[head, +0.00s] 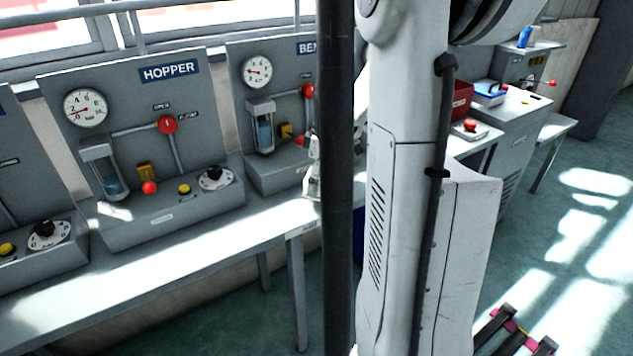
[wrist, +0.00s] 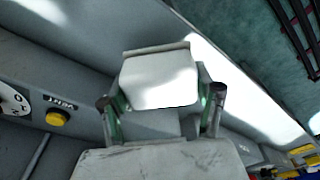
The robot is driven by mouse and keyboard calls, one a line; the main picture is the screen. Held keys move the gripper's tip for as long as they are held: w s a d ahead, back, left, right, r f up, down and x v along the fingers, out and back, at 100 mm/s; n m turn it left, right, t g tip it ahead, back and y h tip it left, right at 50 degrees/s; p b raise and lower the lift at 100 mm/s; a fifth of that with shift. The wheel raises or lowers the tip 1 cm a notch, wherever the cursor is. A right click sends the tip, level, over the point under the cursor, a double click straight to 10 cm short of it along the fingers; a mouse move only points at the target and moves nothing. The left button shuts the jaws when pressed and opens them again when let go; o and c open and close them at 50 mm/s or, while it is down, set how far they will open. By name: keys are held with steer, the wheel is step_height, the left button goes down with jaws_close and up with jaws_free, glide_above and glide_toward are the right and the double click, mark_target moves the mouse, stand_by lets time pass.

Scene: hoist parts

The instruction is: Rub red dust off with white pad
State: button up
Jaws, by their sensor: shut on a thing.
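In the wrist view, my gripper (wrist: 162,97) has its two fingers on either side of a white pad (wrist: 158,75) and is shut on it. The pad is a pale block with a greyish far edge, brightly lit. It is over or against a grey console surface; I cannot tell whether it touches. In the head view, my gripper (head: 313,178) shows only in part beside the dark pole, near the front of the second panel's console. I cannot make out any red dust in either view.
The hopper panel (head: 130,110) and the second panel (head: 232,85) stand along a grey bench (head: 190,270). A yellow button (wrist: 57,118) and a dial (wrist: 13,100) are left of the pad. A red box (head: 462,100) and a blue container (head: 489,88) stand at right.

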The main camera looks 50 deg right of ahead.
steer(key=shift+r, duration=0.4)
steer(key=s+a+r+p, duration=0.2)
steer(key=s+r+p, duration=0.1)
steer(key=s, duration=0.5)
steer(key=shift+s+a+r+p, duration=0.3)
steer(key=shift+a+r, duration=0.05)
steer(key=shift+r, duration=0.1)
stand_by(0.5)
